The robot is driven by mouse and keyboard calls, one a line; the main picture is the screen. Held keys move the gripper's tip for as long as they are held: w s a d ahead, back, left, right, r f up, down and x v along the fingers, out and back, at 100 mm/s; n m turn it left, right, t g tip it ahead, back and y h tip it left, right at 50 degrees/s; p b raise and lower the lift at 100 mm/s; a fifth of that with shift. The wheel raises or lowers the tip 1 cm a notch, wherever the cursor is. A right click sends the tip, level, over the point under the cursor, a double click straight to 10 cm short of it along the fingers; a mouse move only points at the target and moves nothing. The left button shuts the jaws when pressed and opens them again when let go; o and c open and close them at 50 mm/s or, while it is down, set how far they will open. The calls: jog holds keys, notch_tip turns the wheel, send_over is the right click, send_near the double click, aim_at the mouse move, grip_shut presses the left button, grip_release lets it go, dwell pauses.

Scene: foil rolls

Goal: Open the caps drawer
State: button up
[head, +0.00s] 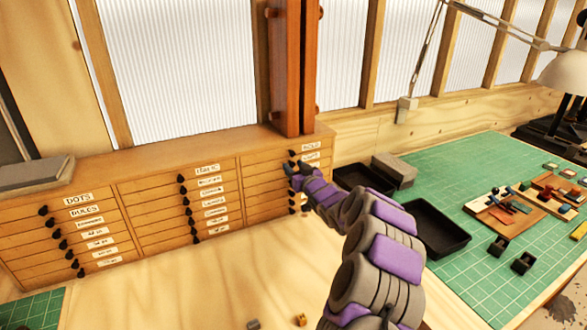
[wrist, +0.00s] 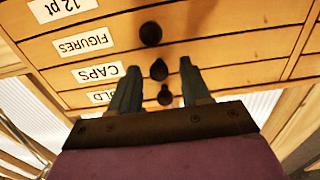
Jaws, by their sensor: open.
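The CAPS drawer (wrist: 220,78) is a wooden drawer front with a white CAPS label (wrist: 98,73), upside down in the wrist view. Its dark round knob (wrist: 159,69) shows between my fingers. The drawer looks shut, flush with its neighbours. My gripper (wrist: 157,66) is open, one finger on each side of the knob; I cannot tell whether either touches it.
The FIGURES drawer knob (wrist: 150,33) and another knob (wrist: 165,94) sit close on either side of the CAPS knob. The wooden cabinet (head: 145,157) has several shut drawers. Black trays (head: 436,228) and a green mat (head: 480,258) lie to the right. A wooden post stands above.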

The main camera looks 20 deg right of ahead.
jog(key=shift+w+d, duration=0.25)
jog(key=shift+w, duration=0.15)
jog(key=shift+a, duration=0.15)
jog(key=shift+a, duration=0.15)
jog(key=shift+c, duration=1.2)
grip_shut()
